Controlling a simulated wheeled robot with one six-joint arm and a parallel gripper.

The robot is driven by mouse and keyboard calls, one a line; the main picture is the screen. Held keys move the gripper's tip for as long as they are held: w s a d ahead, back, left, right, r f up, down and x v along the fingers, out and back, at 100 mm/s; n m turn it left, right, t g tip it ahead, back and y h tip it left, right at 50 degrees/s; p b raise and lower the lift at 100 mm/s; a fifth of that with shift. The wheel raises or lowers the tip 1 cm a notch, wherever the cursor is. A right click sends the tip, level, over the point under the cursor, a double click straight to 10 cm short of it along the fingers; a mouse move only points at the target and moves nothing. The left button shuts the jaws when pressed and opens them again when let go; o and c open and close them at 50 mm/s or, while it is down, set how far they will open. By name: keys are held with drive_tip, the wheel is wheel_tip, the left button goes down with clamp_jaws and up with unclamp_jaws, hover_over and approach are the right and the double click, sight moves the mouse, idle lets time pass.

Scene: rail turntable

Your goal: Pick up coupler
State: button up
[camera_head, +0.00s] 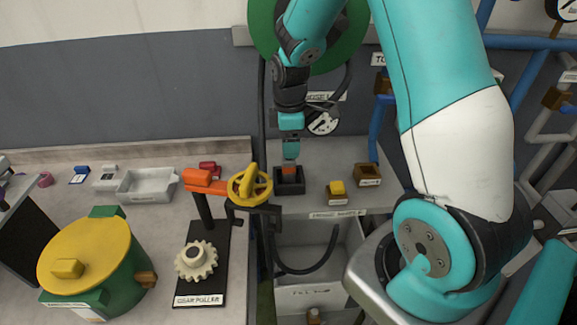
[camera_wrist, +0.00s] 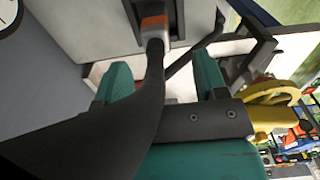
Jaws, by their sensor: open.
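The coupler appears to be the orange-topped piece (camera_head: 289,171) in a dark square holder (camera_head: 290,186) on the grey bench. In the wrist view its orange part (camera_wrist: 155,24) lies by the dark block, with a grey collar and a black hose (camera_wrist: 153,82) running toward the camera. My gripper (camera_head: 290,158) points down just above it. In the wrist view my gripper (camera_wrist: 161,78) is open, with teal fingers to either side of the hose. The coupler lies beyond the fingertips. Whether a finger touches the hose I cannot tell.
A gear puller with a yellow handwheel (camera_head: 250,185) stands close on the left. A yellow block (camera_head: 337,192) and a brown box (camera_head: 368,174) are to the right. A green pot with a yellow lid (camera_head: 85,255) stands front left. A green reel (camera_head: 308,38) hangs behind my arm.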

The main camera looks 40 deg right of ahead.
sight(288, 160)
drive_tip(key=shift+w+f+p, duration=0.15)
drive_tip(key=shift+f+p, duration=0.5)
drive_tip(key=shift+f, duration=1.1)
drive_tip(key=shift+w+f+p, duration=0.15)
drive_tip(key=shift+f+p, duration=0.45)
drive_tip(key=shift+f, duration=1.1)
drive_tip(key=c, duration=1.1)
